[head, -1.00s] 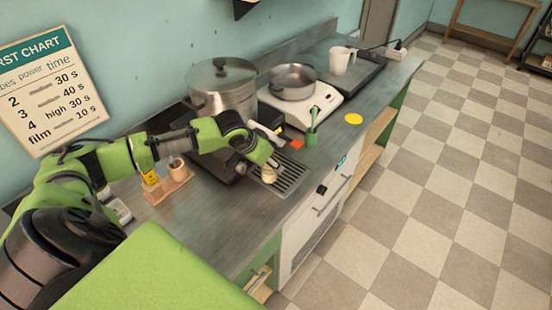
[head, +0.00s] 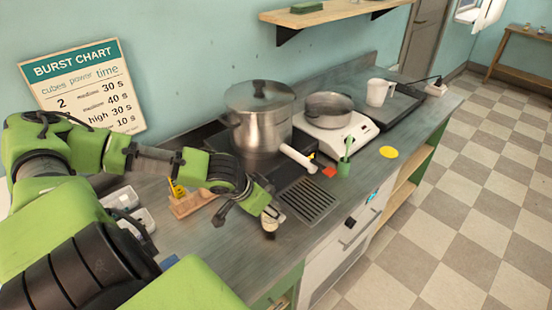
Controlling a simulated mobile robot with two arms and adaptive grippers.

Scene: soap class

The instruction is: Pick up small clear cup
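A small pale cup (head: 269,219) with a dark lower part is at the tip of my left gripper (head: 262,208). The fingers appear closed around its upper part. The cup is in front of the drip grate (head: 308,200), near the counter's front edge. I cannot tell whether its base touches the counter. At this size I cannot tell if the cup is clear. My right gripper is not in view.
A wooden rack (head: 190,205) with a yellow item stands left of my gripper. The grate is bare.

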